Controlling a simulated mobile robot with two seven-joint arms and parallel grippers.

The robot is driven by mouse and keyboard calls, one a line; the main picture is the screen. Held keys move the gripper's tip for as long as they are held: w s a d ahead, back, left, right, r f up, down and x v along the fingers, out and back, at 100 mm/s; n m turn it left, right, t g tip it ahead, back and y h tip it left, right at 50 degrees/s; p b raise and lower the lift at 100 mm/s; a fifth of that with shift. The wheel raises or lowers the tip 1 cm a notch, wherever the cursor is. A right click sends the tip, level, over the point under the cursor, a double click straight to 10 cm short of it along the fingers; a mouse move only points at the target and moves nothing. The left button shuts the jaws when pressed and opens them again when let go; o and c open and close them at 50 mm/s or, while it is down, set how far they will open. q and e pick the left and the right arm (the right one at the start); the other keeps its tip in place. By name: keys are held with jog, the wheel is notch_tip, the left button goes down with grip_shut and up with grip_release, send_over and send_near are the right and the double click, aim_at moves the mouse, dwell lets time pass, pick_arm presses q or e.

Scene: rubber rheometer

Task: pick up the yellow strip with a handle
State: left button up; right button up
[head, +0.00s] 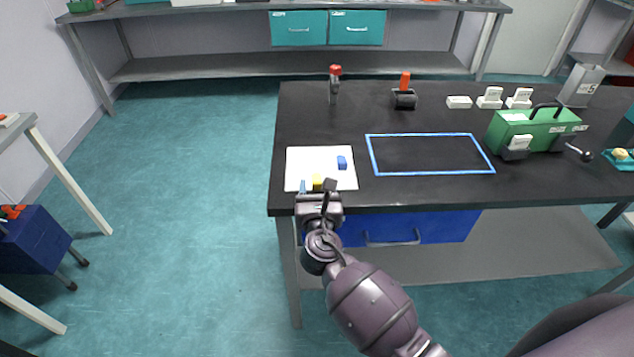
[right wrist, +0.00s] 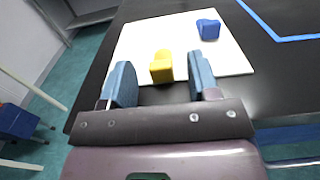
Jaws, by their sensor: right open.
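The yellow strip with a handle (right wrist: 161,68) lies on a white sheet (right wrist: 131,50) near the table's front left edge. It also shows in the head view (head: 318,181), partly hidden by my gripper. My right gripper (head: 318,191) is open and empty at the sheet's near edge. In the right wrist view its two blue fingertips (right wrist: 160,82) stand apart, with the yellow strip ahead between them and not touched. A blue strip (right wrist: 208,29) lies on the sheet farther right. My left gripper is not in view.
A blue-taped rectangle (head: 430,174) marks bare black table (head: 400,196) to the right. A green machine (head: 538,127) stands farther right. A black holder with an orange top (head: 405,97) and a red-topped tool (head: 334,84) stand at the back.

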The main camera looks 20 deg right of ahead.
jog(key=c, duration=1)
jog(key=shift+r, duration=0.1)
